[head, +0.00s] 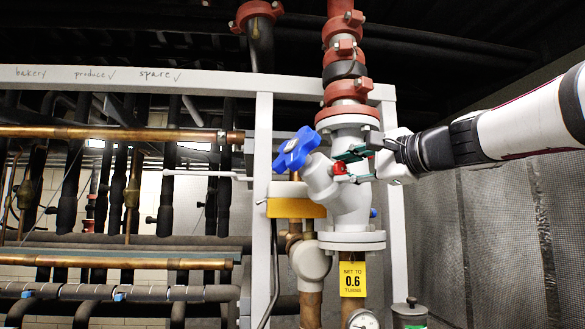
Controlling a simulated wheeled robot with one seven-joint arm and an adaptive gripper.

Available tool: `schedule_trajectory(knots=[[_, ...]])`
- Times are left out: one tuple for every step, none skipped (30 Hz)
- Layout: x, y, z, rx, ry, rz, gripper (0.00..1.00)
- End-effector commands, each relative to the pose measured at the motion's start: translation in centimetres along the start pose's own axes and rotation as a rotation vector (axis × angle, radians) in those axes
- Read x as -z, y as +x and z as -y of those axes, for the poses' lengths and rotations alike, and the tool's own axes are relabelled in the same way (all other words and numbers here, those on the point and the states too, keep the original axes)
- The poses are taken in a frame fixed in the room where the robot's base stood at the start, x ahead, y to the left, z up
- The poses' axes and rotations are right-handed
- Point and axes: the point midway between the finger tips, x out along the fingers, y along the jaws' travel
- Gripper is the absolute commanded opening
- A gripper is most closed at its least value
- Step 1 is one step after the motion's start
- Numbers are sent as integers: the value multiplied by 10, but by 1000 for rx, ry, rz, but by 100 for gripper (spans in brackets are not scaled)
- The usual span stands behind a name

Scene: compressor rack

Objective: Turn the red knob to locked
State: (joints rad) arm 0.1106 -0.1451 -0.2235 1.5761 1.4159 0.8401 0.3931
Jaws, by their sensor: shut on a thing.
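The red knob (340,169) is small and sits on the front of a grey valve body (350,205). My gripper (345,165) reaches in from the right, with its fingers around the red knob and shut on it. The fingers partly cover the knob, so its marking and its locked or unlocked position cannot be read.
A blue handwheel (296,149) sticks out just left of the knob. A yellow tag (352,279) reading "SET TO 0.6 TURNS" hangs below the valve. A pale frame post (262,200) and copper pipes (110,132) stand to the left. A gauge (363,320) is at the bottom.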

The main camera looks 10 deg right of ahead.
Motion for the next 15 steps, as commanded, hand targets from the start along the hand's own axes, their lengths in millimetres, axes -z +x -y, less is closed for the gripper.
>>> schedule_trajectory(knots=[[1, 0, -2, -3, 3, -1, 0], [1, 0, -2, -3, 3, -1, 0], [1, 0, -2, -3, 3, -1, 0], [1, 0, -2, -3, 3, -1, 0], [1, 0, -2, -3, 3, -1, 0], [1, 0, -2, -3, 3, -1, 0], [1, 0, -2, -3, 3, -1, 0], [1, 0, -2, -3, 3, -1, 0], [1, 0, -2, -3, 3, -1, 37], [1, 0, -2, -3, 3, -1, 43], [1, 0, -2, -3, 2, -1, 48], [1, 0, -2, -2, 2, -1, 48], [1, 0, -1, -2, 2, -1, 48], [1, 0, -1, -2, 2, -1, 48], [1, 0, -1, -2, 2, -1, 48]])
